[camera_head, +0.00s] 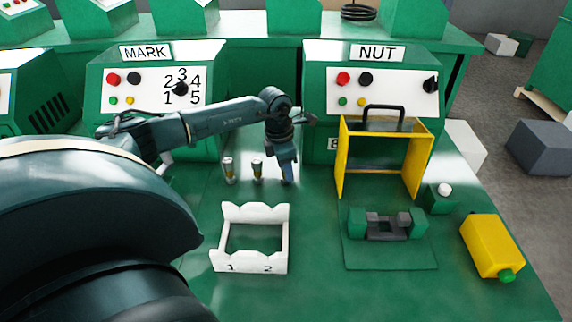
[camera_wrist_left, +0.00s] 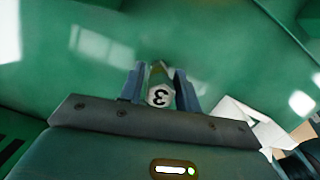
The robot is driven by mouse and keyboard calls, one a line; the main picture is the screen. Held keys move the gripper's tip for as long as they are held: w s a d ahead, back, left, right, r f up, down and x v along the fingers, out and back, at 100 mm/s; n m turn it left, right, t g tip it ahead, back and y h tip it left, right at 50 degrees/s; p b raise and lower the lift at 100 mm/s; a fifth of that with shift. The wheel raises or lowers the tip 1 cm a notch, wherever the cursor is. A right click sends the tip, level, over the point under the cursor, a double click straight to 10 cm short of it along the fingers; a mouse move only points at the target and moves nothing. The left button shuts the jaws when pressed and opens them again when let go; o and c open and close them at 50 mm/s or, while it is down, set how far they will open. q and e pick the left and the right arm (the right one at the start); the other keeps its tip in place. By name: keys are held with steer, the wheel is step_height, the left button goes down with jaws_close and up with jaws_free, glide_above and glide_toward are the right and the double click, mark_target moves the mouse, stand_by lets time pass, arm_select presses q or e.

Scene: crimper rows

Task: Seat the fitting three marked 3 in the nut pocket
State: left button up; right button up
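My left gripper (camera_head: 288,180) points down at the right end of a short row of fittings, in front of the MARK station. In the left wrist view, the fitting marked 3 (camera_wrist_left: 160,95) sits between its two fingers (camera_wrist_left: 160,85). I cannot tell whether they press on it. In the head view this fitting is hidden by the gripper. Two other fittings (camera_head: 228,170) (camera_head: 257,169) stand upright to its left. The nut pocket (camera_head: 388,228) appears as a dark grey block between green jaws, empty as far as I see. My right gripper is not in view.
A yellow guard frame (camera_head: 342,165) with a black handle stands raised behind the nut pocket. A white rack (camera_head: 226,257) marked 1 and 2 is in front of the fittings. The bench between rack and pocket is clear.

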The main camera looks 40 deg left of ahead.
arm_select(q)
jaws_close()
steer(key=shift+r, duration=0.15)
